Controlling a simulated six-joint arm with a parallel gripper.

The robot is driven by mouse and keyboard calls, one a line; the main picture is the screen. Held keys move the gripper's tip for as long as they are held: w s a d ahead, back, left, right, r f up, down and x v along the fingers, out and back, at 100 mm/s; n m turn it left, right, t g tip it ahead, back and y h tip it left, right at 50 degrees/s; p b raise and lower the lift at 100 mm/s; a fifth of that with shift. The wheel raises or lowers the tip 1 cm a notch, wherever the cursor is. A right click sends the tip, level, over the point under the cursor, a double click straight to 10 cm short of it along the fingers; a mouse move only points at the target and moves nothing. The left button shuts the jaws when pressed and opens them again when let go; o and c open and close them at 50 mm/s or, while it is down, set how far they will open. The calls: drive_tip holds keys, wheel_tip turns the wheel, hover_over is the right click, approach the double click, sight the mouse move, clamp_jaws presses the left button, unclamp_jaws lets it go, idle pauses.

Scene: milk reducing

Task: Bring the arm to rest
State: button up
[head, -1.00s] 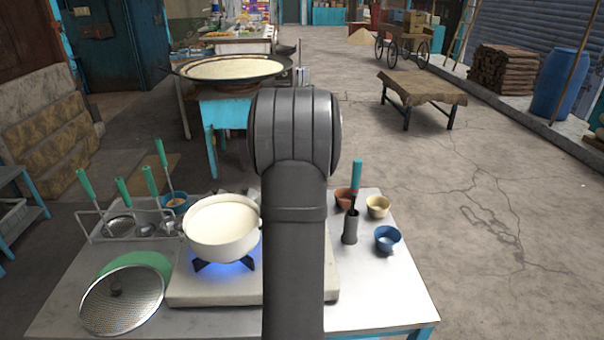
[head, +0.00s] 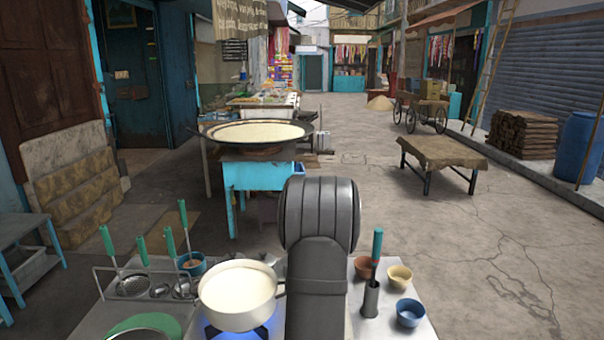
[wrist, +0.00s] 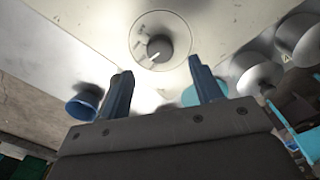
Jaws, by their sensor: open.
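My gripper (wrist: 160,88) shows in the wrist view with its two fingers spread apart and nothing between them. Beyond the fingertips is a round stove knob (wrist: 158,46) on a pale panel, apart from the fingers. In the head view my arm stands upright in front of the table and hides the gripper. A white pot of milk (head: 238,290) sits on the burner, with a blue flame under it, left of my arm.
A ladle rack (head: 140,285) with several green-handled tools stands at left. A black holder (head: 370,298) with a green-handled tool, a brown bowl (head: 365,266), a cream bowl (head: 399,276) and a blue bowl (head: 410,312) stand at right. A wide milk pan (head: 255,132) stands behind.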

wheel_tip(320, 180, down, 6)
drive_tip(key=shift+r, duration=0.1)
idle(0.4)
wheel_tip(320, 180, up, 18)
wheel_tip(320, 180, down, 17)
drive_tip(key=shift+f, duration=0.55)
drive_tip(key=m, duration=0.7)
drive_tip(key=shift+r, duration=0.1)
drive_tip(key=shift+r+m, duration=0.2)
drive_tip(key=shift+m, duration=0.3)
wheel_tip(320, 180, up, 11)
drive_tip(key=shift+f, duration=0.2)
